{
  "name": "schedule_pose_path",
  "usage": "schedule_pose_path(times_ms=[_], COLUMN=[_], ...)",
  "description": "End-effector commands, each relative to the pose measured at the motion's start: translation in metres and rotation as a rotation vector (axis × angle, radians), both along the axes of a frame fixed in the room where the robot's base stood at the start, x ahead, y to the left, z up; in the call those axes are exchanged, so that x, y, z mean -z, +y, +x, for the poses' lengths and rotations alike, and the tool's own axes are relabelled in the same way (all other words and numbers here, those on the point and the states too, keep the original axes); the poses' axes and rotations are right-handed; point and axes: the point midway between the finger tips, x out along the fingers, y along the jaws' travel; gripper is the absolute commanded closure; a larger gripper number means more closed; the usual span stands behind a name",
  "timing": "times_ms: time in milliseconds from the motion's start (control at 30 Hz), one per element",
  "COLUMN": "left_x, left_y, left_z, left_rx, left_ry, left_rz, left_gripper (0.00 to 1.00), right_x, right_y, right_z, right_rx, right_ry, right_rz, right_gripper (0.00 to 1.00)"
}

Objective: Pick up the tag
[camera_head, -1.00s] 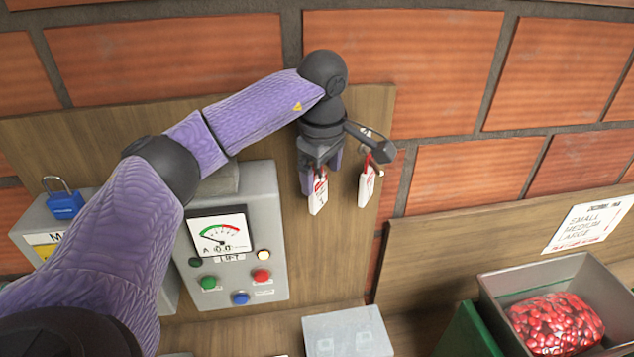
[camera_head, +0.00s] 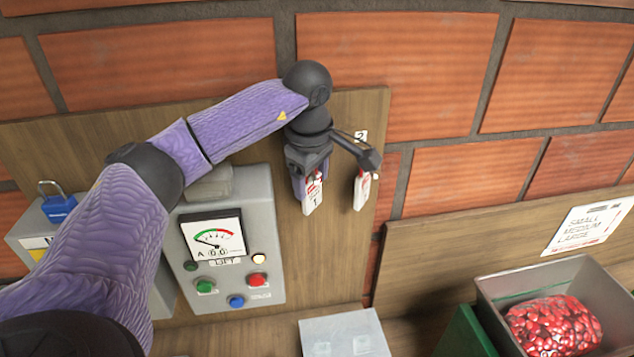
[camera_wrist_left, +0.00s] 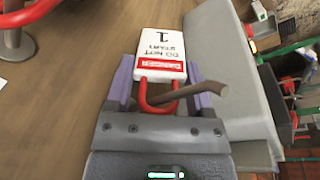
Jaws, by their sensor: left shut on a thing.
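My left gripper (camera_head: 308,182) points down in front of the wooden board and is shut on the white tag (camera_head: 313,196) marked 1. In the left wrist view the tag (camera_wrist_left: 161,45) reads "DO NOT START 1" with a red band, and sits between the two purple fingers (camera_wrist_left: 165,88). Its red loop (camera_wrist_left: 158,98) is nearest the palm. A brown peg (camera_wrist_left: 208,92) crosses at the loop; I cannot tell whether the loop still hangs on it. A second white tag (camera_head: 361,192) hangs to the right, partly behind my wrist part. My right gripper is not in view.
A grey control box (camera_head: 228,270) with a gauge and buttons stands left of the tags. A blue padlock (camera_head: 58,207) is at far left. A grey bin (camera_head: 600,285) with red beans is at right. A pale box (camera_head: 343,335) lies below.

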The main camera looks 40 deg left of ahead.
Motion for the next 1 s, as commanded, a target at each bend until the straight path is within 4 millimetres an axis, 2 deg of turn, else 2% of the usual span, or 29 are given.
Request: schedule_pose_path(times_ms=[133,267,467,700,833,1000], left_x=[-0.013,-0.009,-0.008,-0.013,-0.013,-0.014], left_y=[-0.001,-0.021,-0.063,-0.117,-0.132,-0.136], left_z=[0.001,-0.019,-0.055,-0.101,-0.113,-0.118], left_rx=[-0.001,0.006,0.007,0.009,0.006,-0.001], left_ry=[-0.007,-0.004,-0.006,-0.007,-0.006,-0.004], left_rz=[0.000,0.004,0.005,0.004,0.001,0.001], left_gripper=[0.98,0.98,0.98,0.98,0.98,0.98], right_x=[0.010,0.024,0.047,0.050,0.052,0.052], right_y=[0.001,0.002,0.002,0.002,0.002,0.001], right_z=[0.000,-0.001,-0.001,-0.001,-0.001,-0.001], right_rx=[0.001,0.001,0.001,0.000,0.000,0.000], right_ry=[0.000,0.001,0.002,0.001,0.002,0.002], right_rz=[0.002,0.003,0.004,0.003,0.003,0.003], right_gripper=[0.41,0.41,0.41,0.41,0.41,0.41])
